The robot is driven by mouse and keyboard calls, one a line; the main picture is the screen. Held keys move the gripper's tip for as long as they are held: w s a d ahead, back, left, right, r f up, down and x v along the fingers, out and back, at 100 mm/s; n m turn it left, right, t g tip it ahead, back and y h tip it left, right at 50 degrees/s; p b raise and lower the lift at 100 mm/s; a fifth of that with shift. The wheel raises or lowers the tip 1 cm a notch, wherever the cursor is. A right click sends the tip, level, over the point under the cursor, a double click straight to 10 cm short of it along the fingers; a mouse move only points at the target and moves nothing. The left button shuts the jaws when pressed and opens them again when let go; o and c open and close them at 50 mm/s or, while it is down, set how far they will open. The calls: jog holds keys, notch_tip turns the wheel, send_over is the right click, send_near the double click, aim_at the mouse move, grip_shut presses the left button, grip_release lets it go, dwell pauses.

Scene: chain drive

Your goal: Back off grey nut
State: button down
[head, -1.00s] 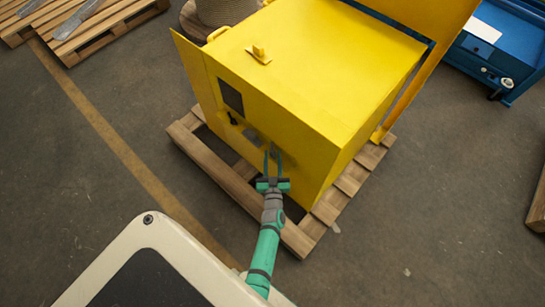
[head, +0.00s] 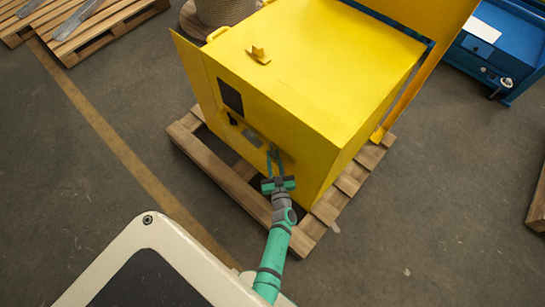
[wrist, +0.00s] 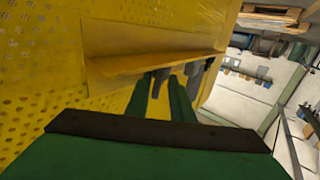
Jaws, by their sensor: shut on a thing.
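The yellow machine housing (head: 300,75) stands on a wooden pallet. My gripper (head: 273,152) reaches its front face near the lower right; the green fingers are close together there. In the wrist view, my gripper (wrist: 165,85) reaches under a yellow ledge (wrist: 150,64) on the housing. Small dark grey parts (wrist: 194,75) show at the fingertips, and the fingers are shut on one of them, which fits the grey nut. The ledge and fingers hide most of it, so its outline and thread are not clear.
The pallet (head: 236,183) sticks out below the housing. A yellow panel (head: 425,75) stands open at the right. A blue cart (head: 515,45) is at the upper right, another pallet (head: 85,30) at the upper left.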

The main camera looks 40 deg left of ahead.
jog(key=shift+w+d+n+g+y, duration=0.15)
jog(key=shift+w+n+g+y, duration=0.05)
jog(key=shift+n+g+y, duration=0.5)
jog(key=shift+w+d+n+g+y, duration=0.15)
jog(key=shift+n+g+y, duration=0.3)
jog(key=shift+g, duration=0.35)
jog(key=shift+w+n+g+y, duration=0.2)
jog(key=shift+n+g+y, duration=0.45)
jog(key=shift+n+g, duration=0.6)
jog(key=shift+g, duration=0.35)
jog(key=c, duration=1.8)
grip_release()
jog(key=shift+o, duration=0.2)
jog(key=v, duration=1.1)
jog(key=shift+f, duration=0.15)
